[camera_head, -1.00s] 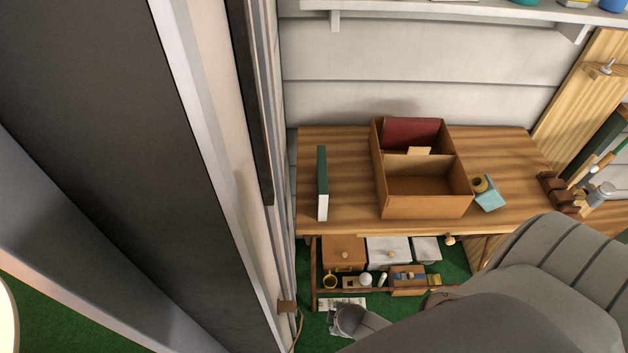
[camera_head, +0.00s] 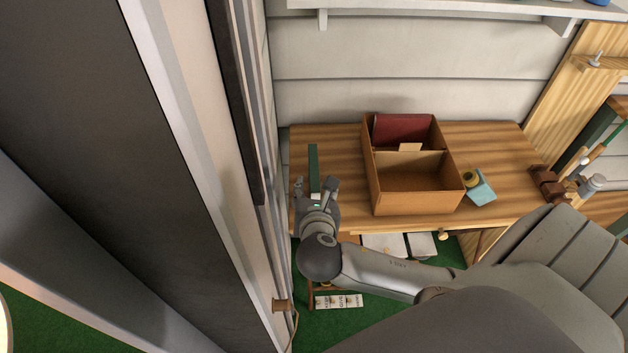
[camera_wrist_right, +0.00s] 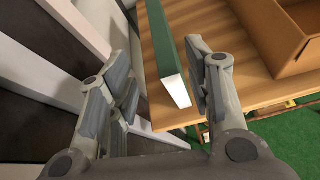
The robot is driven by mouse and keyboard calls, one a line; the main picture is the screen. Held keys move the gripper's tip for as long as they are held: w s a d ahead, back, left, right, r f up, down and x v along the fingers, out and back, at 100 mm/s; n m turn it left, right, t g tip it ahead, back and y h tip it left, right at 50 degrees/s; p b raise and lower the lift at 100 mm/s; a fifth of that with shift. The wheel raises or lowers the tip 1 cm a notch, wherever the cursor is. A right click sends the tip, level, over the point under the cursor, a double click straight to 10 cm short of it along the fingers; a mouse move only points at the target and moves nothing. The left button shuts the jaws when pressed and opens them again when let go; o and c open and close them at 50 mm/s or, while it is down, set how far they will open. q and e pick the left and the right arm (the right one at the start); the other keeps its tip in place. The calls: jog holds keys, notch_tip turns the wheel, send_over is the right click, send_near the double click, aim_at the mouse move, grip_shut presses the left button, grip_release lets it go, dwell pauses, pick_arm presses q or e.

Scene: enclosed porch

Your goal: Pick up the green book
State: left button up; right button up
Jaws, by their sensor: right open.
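The green book (camera_head: 313,160) stands upright on its edge near the left end of the wooden table. In the right wrist view the book (camera_wrist_right: 168,42) shows its green cover and white page edge, between the two fingers but nearer the right-hand one. My right gripper (camera_head: 316,184) is open at the near end of the book, with one finger on each side. It also shows open in the right wrist view (camera_wrist_right: 160,75). Whether a finger touches the book, I cannot tell. My left gripper is not in view.
The wooden table (camera_head: 500,150) also bears a divided cardboard box (camera_head: 414,195) holding a dark red book (camera_head: 402,129). A light blue item (camera_head: 482,194) lies right of the box. A door frame (camera_head: 190,120) stands close to the table's left end.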

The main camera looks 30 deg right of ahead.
aim_at(314, 168)
jog(key=shift+w+d+r+n+t, duration=0.15)
jog(key=shift+w+r+n+t, duration=0.15)
jog(key=shift+w+r+n, duration=0.35)
jog(key=shift+n, duration=0.25)
jog(key=x, duration=0.4)
jog(key=shift+w+d+f, duration=0.15)
jog(key=shift+d+f, duration=0.05)
jog(key=shift+d, duration=0.05)
jog(key=shift+s+f+p+x, duration=0.1)
jog(key=shift+p+x, duration=0.1)
jog(key=shift+x, duration=1.3)
jog(key=shift+s+f+p+x, duration=0.15)
jog(key=shift+x, duration=1.35)
jog(key=shift+d, duration=0.2)
grip_shut()
jog(key=shift+r, duration=0.1)
